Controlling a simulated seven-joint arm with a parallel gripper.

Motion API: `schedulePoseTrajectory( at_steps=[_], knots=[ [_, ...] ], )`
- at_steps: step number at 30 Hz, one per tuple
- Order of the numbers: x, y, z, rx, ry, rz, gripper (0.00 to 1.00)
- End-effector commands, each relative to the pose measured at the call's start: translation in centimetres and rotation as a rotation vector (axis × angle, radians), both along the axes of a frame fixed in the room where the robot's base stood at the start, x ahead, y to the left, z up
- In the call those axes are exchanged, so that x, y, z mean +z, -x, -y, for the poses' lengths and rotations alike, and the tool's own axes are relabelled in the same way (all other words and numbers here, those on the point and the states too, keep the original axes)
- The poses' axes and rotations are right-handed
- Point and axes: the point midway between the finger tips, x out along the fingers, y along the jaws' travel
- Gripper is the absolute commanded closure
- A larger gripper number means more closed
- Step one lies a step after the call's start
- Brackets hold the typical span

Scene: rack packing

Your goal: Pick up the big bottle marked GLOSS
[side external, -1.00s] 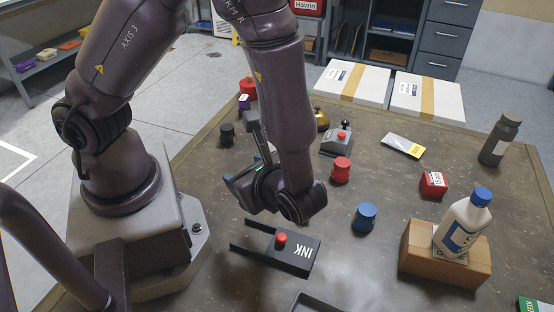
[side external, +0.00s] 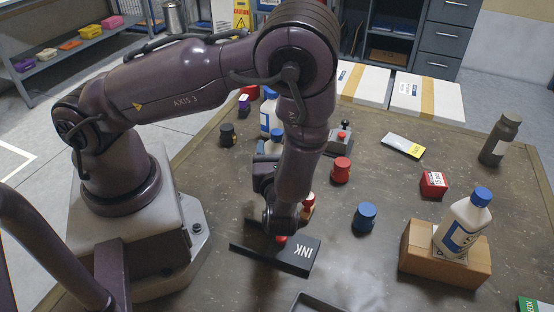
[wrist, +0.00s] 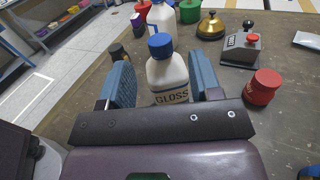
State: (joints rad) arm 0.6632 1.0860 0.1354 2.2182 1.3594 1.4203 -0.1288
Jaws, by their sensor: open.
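The bottle marked GLOSS (wrist: 168,76) is cream-white with a blue cap and stands upright in the wrist view. Its label is partly hidden by my gripper's body. My gripper (wrist: 161,82) is open, with one blue-padded finger on each side of the bottle. I cannot tell whether either pad touches it. In the side view a blue-capped bottle (side external: 272,147), apparently the same one, stands partly hidden behind my arm, and my fingers are mostly hidden there.
Another white bottle (wrist: 161,16) stands just behind it. A red pot (wrist: 262,87), brass bell (wrist: 210,26) and lever box (wrist: 240,48) are to the right. A black pot (wrist: 118,51) is to the left. The INK holder (side external: 298,258) lies in front. A similar bottle (side external: 462,225) stands on a cardboard box (side external: 415,252).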

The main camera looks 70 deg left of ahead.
Motion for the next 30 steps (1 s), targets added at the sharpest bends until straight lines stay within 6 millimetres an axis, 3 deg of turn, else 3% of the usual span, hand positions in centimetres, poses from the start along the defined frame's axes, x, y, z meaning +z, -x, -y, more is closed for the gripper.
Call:
schedulePoseTrajectory(
  at_steps=[12, 21, 28, 30],
  knots=[
    [0.0, -1.8, -4.6, 0.004, 0.000, -0.001, 0.42],
    [0.0, -2.0, -5.1, 0.001, 0.001, 0.000, 0.42],
    [0.0, -2.0, -5.0, 0.001, 0.001, 0.000, 0.95],
    [0.0, -2.0, -5.0, 0.001, 0.002, -0.001, 1.00]
  ],
)
